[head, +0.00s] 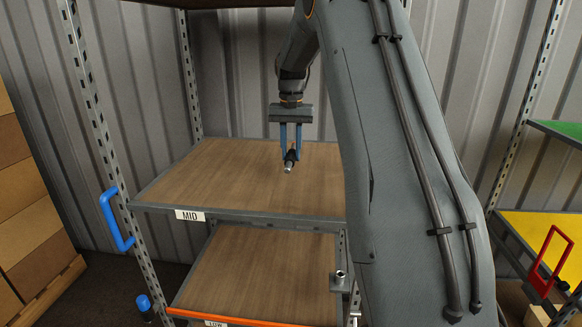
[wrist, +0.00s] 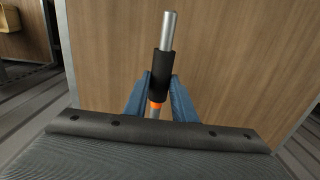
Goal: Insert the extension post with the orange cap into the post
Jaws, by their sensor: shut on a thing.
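My gripper (head: 290,148) has its two blue fingers shut on the extension post (head: 289,163), above the middle shelf. In the wrist view the extension post (wrist: 161,75) shows a bare silver end, a black sleeve between the fingers and an orange cap (wrist: 156,105) nearer the palm. In the head view its silver end points down and slightly toward the camera. The orange cap cannot be made out there. A short silver upright (head: 340,275) on a grey bracket at the right of the low shelf looks like the post; it is below and right of my gripper, well apart.
The wooden middle shelf (head: 230,175), labelled MID, is bare. The low shelf (head: 260,265) has an orange front edge. A blue handle (head: 113,220) is on the left upright. A red handle (head: 552,262) and a yellow shelf (head: 530,232) are at right. My arm hides the rack's right side.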

